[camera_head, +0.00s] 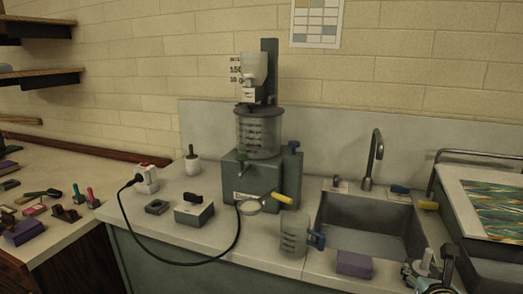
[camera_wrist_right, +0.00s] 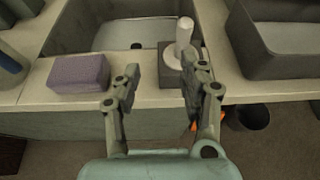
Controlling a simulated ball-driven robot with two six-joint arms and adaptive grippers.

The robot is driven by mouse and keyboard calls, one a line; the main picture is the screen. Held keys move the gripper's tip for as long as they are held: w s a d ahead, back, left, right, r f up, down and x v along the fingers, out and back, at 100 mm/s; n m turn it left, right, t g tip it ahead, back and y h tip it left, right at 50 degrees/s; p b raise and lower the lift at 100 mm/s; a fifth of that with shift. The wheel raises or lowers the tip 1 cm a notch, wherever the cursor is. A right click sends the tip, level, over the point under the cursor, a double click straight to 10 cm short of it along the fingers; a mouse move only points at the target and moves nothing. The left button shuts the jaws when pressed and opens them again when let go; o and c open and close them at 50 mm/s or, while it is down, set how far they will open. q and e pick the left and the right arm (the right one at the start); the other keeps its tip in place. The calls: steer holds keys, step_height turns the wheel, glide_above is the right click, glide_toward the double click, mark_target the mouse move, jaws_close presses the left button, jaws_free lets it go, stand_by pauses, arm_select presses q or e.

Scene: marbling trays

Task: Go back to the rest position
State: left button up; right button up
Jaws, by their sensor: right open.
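My right gripper (camera_wrist_right: 160,82) is open in the right wrist view, with its two fingers apart and nothing between them. It is in front of the counter's front edge. In the head view the right gripper (camera_head: 432,272) shows at the bottom right, partly cut off by the frame edge. A white pestle-like object (camera_wrist_right: 179,45) stands on the counter just beyond the right finger. A purple block (camera_wrist_right: 79,74) lies on the counter left of the gripper; it also shows in the head view (camera_head: 354,264). My left gripper is not seen.
The sink (camera_head: 368,222) with its faucet (camera_head: 373,160) is behind the gripper. A clear jug (camera_head: 294,236) with a blue handle stands left of it. A marbling tray (camera_head: 462,215) is at the right. A dark bin (camera_wrist_right: 248,116) stands on the floor.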

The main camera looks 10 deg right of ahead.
steer(key=s+a+f+m+g+y+b, duration=0.1)
steer(key=s+a+f+m+g+b, duration=0.2)
steer(key=s+f, duration=0.65)
steer(key=s+f+m+g+y+b, duration=0.15)
steer(key=s+f+b, duration=0.35)
steer(key=f, duration=1)
steer(key=s+a+f+m+g+b, duration=0.25)
steer(key=s+f+b, duration=0.3)
steer(key=f, duration=0.65)
arm_select(q)
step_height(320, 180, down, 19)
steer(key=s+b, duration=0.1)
steer(key=b, duration=0.3)
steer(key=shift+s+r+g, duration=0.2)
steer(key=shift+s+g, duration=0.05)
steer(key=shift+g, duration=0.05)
arm_select(e)
steer(key=s+a+f+m+g+y, duration=0.1)
steer(key=s+a+f+m, duration=0.1)
steer(key=s+f+m, duration=0.3)
steer(key=s+a+f+m+g+y, duration=0.1)
steer(key=s+f+m, duration=0.4)
steer(key=s+m, duration=0.5)
steer(key=s+a+f+m+g+y, duration=0.1)
steer(key=s+f+m, duration=0.4)
steer(key=s, duration=0.5)
steer(key=a+m+g, duration=0.1)
steer(key=a+m, duration=0.1)
steer(key=shift+a+f+m, duration=0.2)
steer(key=shift+a+m, duration=0.2)
